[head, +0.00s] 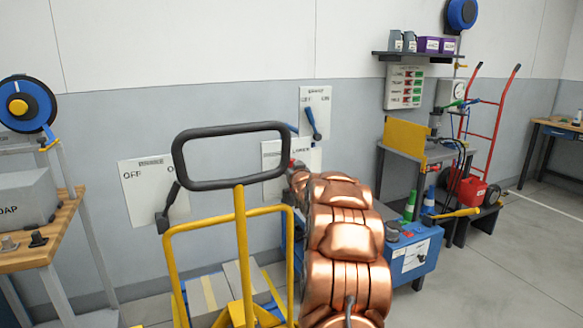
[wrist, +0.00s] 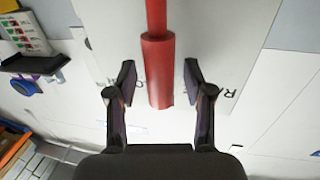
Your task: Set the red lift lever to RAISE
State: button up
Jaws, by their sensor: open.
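The red lift lever (wrist: 158,70) shows in the wrist view, its thick red grip pointing down the picture between my two fingers. My gripper (wrist: 160,85) is open, with one finger on each side of the grip and a visible gap to each. The white lever plate (wrist: 215,45) is behind it, with letters starting "RA" to the right of the grip and partly hidden letters to the left. In the head view the plate (head: 272,152) is mostly hidden by my copper-coloured arm and a black handle frame. My gripper is hidden there.
A yellow hand truck with a black loop handle (head: 232,130) stands close in front of the wall. Other plates carry a blue lever (head: 311,122) and a dark lever (head: 170,203). A blue box unit (head: 412,250) stands right of my arm. Open floor lies at right.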

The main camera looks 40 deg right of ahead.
grip_shut()
dwell(0.4)
